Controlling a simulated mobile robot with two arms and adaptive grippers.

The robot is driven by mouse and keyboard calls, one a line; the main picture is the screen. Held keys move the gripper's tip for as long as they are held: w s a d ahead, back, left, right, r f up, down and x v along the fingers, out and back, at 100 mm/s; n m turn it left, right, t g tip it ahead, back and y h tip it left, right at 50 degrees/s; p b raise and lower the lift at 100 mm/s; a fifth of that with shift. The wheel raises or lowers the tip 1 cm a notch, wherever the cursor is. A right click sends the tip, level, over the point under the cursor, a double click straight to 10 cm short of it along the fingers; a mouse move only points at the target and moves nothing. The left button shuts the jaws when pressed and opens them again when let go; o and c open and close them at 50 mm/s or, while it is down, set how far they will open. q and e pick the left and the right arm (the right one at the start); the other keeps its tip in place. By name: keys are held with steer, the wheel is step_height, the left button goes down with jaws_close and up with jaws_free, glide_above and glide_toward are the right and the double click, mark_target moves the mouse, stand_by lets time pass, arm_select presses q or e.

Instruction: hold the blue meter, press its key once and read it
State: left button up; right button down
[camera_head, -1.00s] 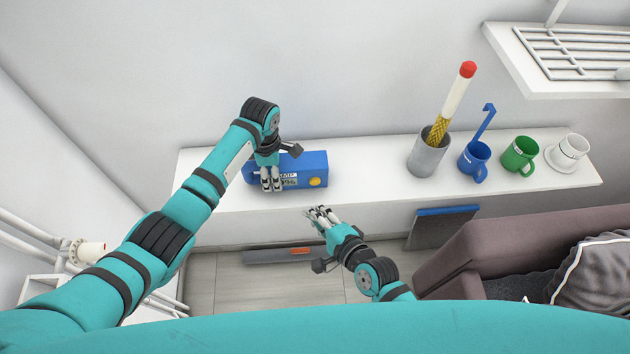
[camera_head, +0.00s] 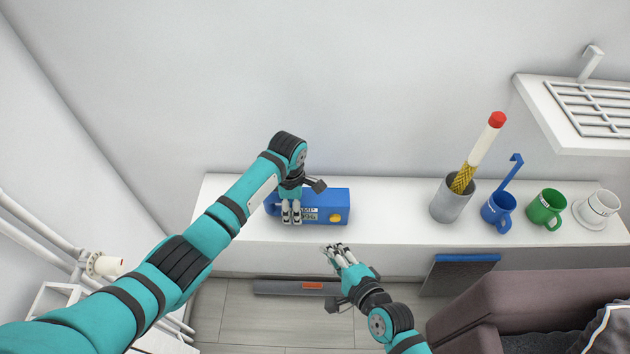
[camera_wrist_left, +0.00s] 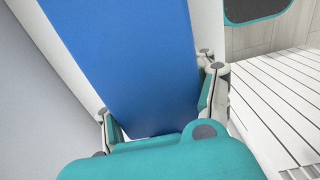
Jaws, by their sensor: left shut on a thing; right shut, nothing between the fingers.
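The blue meter (camera_head: 325,203) is a box on the white shelf, with a yellow round key (camera_head: 335,217) on its front right. A small display (camera_head: 309,214) shows beside my fingers; part of it is hidden and its text is too small to read. My left gripper (camera_head: 291,215) is shut on the meter's left part. In the left wrist view the meter's blue face (camera_wrist_left: 130,70) lies between the fingers. My right gripper (camera_head: 335,251) is shut and empty, in front of the shelf edge, below the key and apart from the meter.
The white shelf (camera_head: 390,225) carries a grey cup (camera_head: 450,205) with a red-tipped stick, a blue mug (camera_head: 497,212), a green mug (camera_head: 545,209) and a white cup (camera_head: 598,207) on a saucer. A brown sofa (camera_head: 500,310) stands at lower right. The shelf between meter and grey cup is clear.

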arm_select(q)
steer(key=shift+s+a+f, duration=0.1)
steer(key=shift+s+f, duration=0.05)
steer(key=shift+f, duration=0.1)
steer(key=o, duration=1.2)
steer(key=shift+w+r, duration=0.1)
steer(key=shift+w, duration=0.1)
steer(key=shift+r, duration=0.1)
step_height(320, 180, up, 12)
steer(key=shift+f, duration=0.1)
